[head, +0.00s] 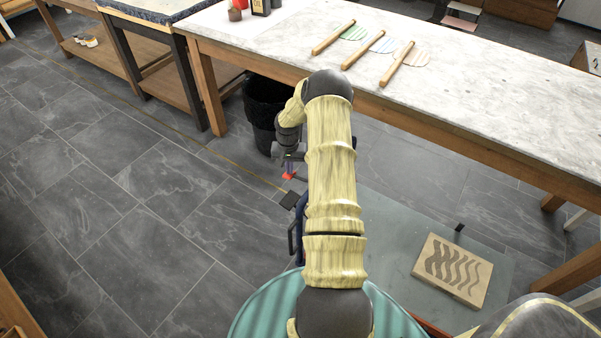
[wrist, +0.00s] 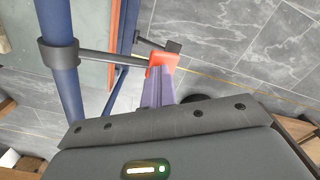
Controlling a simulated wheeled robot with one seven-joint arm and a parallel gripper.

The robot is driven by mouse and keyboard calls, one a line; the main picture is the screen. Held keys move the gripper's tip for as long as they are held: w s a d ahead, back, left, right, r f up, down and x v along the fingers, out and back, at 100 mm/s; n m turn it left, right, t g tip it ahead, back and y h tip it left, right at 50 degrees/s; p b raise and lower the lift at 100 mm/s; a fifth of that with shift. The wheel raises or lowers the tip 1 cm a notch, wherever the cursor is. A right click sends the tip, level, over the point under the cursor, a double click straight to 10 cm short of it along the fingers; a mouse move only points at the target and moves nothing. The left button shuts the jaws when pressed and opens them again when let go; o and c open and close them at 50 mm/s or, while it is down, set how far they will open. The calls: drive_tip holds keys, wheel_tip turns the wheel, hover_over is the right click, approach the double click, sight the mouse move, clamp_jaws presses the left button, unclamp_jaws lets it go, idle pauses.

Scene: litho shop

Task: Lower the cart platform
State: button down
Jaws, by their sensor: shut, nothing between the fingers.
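The cart platform (head: 385,250) is a flat grey-green top at the lower right of the head view, partly hidden by my arm. A blue post (wrist: 60,75) of the cart stands at the left of the wrist view. A dark bar (wrist: 110,59) runs from its collar to a red paddle (wrist: 163,60). The red paddle also shows in the head view (head: 289,176), just below my gripper (head: 290,166). My gripper (wrist: 159,75) is shut and empty, its purple fingers pointing at the red paddle. The fingertips overlap the paddle in view; I cannot tell whether they touch.
A carved wooden block (head: 453,270) lies on the platform. A black pad (head: 288,200) is beside the red paddle. A black bin (head: 264,100) stands behind my gripper, under a long marble-topped table (head: 450,85). The tiled floor (head: 130,220) at left is clear.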

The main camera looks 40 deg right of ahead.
wheel_tip(320, 180, up, 7)
drive_tip(key=p, duration=0.4)
drive_tip(key=shift+r+p, duration=0.15)
drive_tip(key=shift+p, duration=0.15)
